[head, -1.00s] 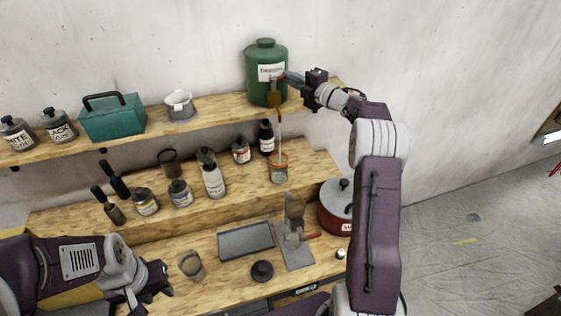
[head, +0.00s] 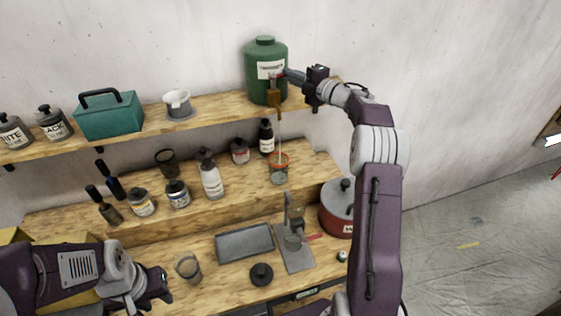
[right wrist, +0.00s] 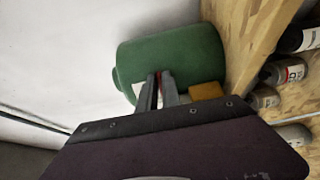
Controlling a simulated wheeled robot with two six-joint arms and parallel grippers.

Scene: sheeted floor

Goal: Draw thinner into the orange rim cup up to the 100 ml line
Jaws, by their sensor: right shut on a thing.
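The green thinner can (head: 265,55) stands on the upper shelf, with a brass-coloured tap (head: 274,97) on its front. My right gripper (head: 284,75) is shut on the tap's handle, whose small red part shows between the fingers in the right wrist view (right wrist: 159,84). A thin pale stream (head: 280,132) runs down from the tap into the orange rim cup (head: 279,174) on the shelf below. The cup is upright and clear; its liquid level and lines are too small to read. My left gripper (head: 163,286) is low at left, apart from the cup; its jaws are unclear.
Several bottles and jars, including a white-labelled bottle (head: 211,178), stand left of the cup. Below are a grey tray (head: 244,242), a black lid (head: 261,274), an empty-looking glass cup (head: 187,266) and a red pot (head: 336,212). A teal box (head: 108,118) is on the upper shelf.

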